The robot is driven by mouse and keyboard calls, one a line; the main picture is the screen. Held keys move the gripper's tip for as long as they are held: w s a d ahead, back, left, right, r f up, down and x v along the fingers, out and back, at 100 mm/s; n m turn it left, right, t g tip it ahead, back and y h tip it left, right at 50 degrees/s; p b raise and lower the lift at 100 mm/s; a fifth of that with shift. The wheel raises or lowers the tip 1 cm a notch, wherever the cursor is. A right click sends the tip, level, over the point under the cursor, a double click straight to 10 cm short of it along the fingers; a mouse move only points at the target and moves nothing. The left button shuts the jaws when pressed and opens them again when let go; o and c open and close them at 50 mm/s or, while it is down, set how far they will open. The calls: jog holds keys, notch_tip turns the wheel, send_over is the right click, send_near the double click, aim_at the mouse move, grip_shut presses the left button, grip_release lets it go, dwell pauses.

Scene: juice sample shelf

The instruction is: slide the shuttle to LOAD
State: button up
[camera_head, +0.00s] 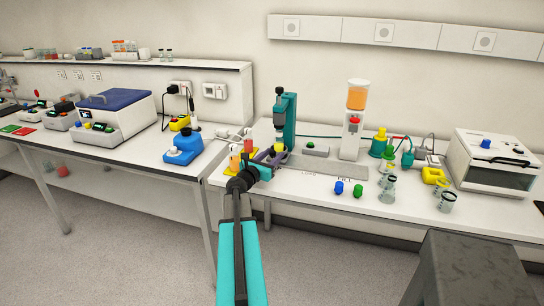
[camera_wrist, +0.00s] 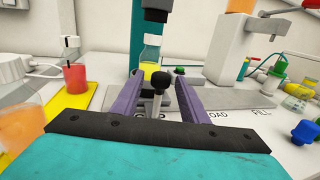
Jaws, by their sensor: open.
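The shuttle carries a clear bottle of yellow juice (camera_wrist: 150,62) and has an upright handle with a black ball knob (camera_wrist: 160,80) at its front. The bottle also shows in the head view (camera_head: 279,145), under the teal press (camera_head: 285,120). My gripper (camera_wrist: 158,92) is open, its two purple fingers on either side of the knob, with gaps visible. In the head view my gripper (camera_head: 268,157) is at the left end of the grey track (camera_head: 335,168). LOAD and FILL labels lie to the right. The shuttle's body is mostly hidden.
The track right of the shuttle looks clear. The white dispenser (camera_head: 351,138) with orange juice stands behind it. A cup of red liquid (camera_wrist: 75,76) on a yellow mat is at left, and an orange cup (camera_wrist: 20,128) is nearer.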

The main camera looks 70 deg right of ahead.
grip_shut()
dwell(0.4)
jog(key=shift+s, duration=0.15)
